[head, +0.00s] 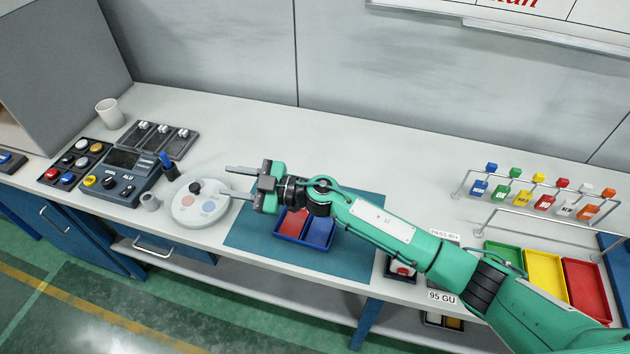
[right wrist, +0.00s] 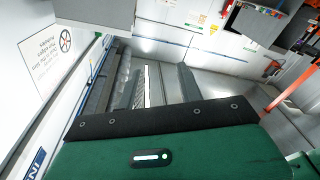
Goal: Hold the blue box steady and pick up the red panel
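A small blue box (head: 304,242) sits on a teal mat (head: 260,236) near the front of the counter. A red panel (head: 292,223) lies in its left part and a blue panel (head: 319,232) in its right part. My right arm passes over the back of the box and hides some of it. My right gripper (head: 233,182) is open and empty, above and to the left of the box, with its fingers pointing left. In the right wrist view, its two fingers stand apart with nothing between them. My left gripper is not in view.
A round white dial plate (head: 200,204) stands left of the mat, near the gripper. Control panels (head: 127,171) and a white cup (head: 110,112) are farther left. Green, yellow and red trays (head: 545,278) and a tag rack (head: 540,232) are at right. The back of the counter is clear.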

